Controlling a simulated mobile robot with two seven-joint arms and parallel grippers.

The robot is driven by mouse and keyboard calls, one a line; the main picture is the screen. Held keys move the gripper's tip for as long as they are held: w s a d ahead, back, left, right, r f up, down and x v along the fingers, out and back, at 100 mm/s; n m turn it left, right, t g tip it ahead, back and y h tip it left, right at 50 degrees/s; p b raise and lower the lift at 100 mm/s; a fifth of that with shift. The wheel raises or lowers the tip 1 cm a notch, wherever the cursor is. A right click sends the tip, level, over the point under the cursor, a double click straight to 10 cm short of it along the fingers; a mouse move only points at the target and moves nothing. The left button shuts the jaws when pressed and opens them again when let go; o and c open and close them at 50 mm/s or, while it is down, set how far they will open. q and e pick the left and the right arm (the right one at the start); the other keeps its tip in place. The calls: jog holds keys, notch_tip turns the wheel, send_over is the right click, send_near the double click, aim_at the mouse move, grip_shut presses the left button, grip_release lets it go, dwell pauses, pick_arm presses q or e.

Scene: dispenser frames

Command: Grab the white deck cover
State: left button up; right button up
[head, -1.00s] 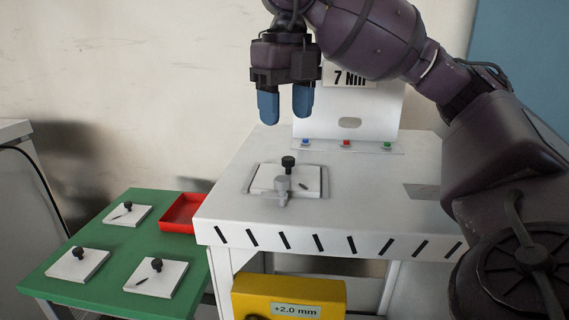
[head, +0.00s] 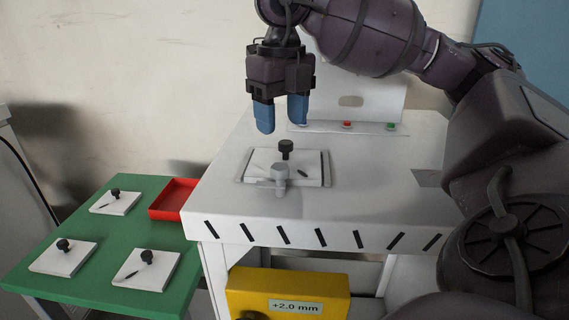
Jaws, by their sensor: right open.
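A white deck cover (head: 262,164) with a black knob (head: 286,147) on top lies in a shallow recess on the white bench. A grey post with a round head (head: 280,176) stands at its front edge and hides part of it. My right gripper (head: 281,120) points down above and slightly left of the black knob, with its two blue fingers apart and nothing between them. The fingertips are clear of the knob. My left gripper is out of view.
A green table (head: 87,214) at the left holds several similar white covers with black knobs, such as one (head: 146,269) at its front right. A red tray (head: 172,200) sits at its back right. A yellow box (head: 247,290) hangs under the bench.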

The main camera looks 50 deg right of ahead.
aim_at(285, 142)
jog(key=f, duration=0.4)
jog(key=shift+s+d, duration=0.25)
jog(key=shift+d, duration=0.05)
jog(key=shift+f, duration=0.45)
grip_shut()
